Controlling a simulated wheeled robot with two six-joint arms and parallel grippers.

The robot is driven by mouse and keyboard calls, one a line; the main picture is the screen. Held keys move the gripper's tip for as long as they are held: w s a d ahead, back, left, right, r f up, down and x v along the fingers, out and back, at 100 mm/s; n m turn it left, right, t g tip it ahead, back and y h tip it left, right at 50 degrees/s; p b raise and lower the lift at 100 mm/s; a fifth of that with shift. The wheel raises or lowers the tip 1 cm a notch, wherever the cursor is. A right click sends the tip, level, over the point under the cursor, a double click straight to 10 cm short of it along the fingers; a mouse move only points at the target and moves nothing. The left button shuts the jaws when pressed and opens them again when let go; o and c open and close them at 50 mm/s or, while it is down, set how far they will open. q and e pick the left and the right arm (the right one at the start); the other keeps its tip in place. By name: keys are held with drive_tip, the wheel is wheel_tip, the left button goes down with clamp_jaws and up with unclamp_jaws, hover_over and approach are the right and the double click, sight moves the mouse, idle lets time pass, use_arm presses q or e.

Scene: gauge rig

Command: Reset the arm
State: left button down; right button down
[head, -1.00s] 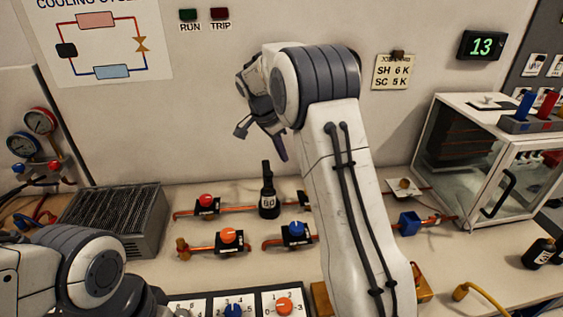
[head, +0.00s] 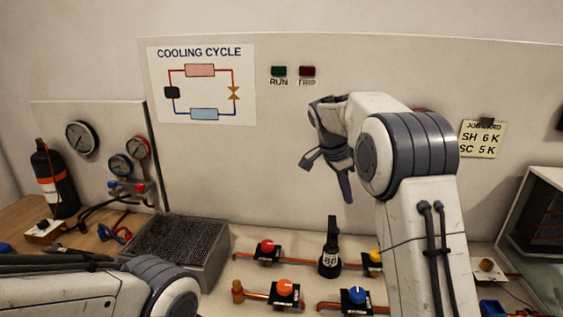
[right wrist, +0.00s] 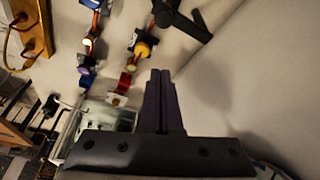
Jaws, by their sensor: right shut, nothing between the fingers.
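My right arm is raised over the bench in front of the back wall, its grey-banded joint on the right of the head view.
Valves with red (head: 267,247), orange (head: 285,288) and blue (head: 356,296) knobs sit on copper pipes on the bench. A finned grey block (head: 180,245), gauges (head: 82,138) and a dark cylinder (head: 56,180) stand left. A glass-fronted box (head: 540,225) stands right. The wall space around the gripper is clear.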

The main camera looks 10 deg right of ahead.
drive_tip(key=s+a+n+y, duration=0.2)
drive_tip(key=s+a+n, duration=0.55)
drive_tip(key=a, duration=0.55)
drive_tip(key=s+a+f+n+y, duration=0.1)
drive_tip(key=s+a+f+n, duration=0.1)
drive_tip(key=s+n, duration=0.3)
drive_tip(key=s+a+f+n+y, duration=0.1)
drive_tip(key=s+a+f+n, duration=0.2)
drive_tip(key=s, duration=1)
drive_tip(key=s+a+f+n, duration=0.3)
drive_tip(key=s+a+n, duration=0.3)
drive_tip(key=s+n, duration=0.3)
drive_tip(key=shift+s+y, duration=0.4)
drive_tip(key=shift+s, duration=0.1)
